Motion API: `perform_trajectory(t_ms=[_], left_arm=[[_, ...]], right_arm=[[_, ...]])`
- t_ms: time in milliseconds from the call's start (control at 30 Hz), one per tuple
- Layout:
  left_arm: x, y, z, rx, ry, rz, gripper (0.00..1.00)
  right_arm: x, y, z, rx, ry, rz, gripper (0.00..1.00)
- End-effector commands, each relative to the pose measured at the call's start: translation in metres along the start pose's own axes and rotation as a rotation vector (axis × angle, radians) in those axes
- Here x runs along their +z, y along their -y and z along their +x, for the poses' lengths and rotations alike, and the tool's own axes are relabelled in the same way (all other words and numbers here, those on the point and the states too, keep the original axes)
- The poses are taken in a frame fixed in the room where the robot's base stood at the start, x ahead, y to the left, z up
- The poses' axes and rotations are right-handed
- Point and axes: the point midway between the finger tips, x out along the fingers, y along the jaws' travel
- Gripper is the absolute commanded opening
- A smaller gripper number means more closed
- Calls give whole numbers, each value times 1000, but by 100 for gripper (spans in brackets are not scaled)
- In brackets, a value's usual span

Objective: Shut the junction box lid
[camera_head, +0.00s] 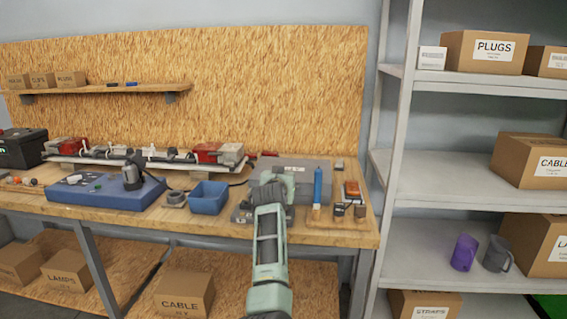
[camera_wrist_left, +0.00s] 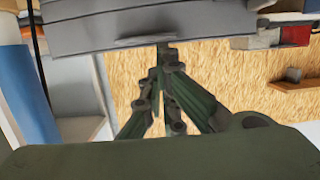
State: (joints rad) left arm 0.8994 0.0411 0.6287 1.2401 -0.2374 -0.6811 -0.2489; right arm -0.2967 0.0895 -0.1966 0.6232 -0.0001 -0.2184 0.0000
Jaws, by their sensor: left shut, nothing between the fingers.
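The grey junction box (camera_head: 240,215) sits on the workbench, largely hidden behind my left arm. Its grey lid (camera_head: 311,174) shows as a broad panel behind and beside the gripper; it seems raised, but its exact angle is hard to tell. My left gripper (camera_head: 271,181) is at the box, in front of the lid, shut and empty. In the left wrist view the closed fingers (camera_wrist_left: 163,62) point at the lower edge of a grey panel (camera_wrist_left: 130,25), apparently the lid; whether they touch it is unclear. My right gripper is not in view.
A blue bin (camera_head: 208,197) is to the left. A long light assembly (camera_head: 130,160) lies behind. White shelving (camera_head: 395,120) stands at the right.

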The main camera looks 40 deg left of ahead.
Motion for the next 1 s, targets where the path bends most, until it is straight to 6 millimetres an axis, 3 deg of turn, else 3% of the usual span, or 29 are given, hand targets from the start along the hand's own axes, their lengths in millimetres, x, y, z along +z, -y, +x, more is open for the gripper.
perform_trajectory(t_ms=[100,333,1000], left_arm=[[17,0,1,0,0,1,0],[33,0,2,0,-1,1,0],[30,0,2,0,-1,0,0]], right_arm=[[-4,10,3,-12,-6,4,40],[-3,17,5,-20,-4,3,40],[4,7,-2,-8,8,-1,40]])
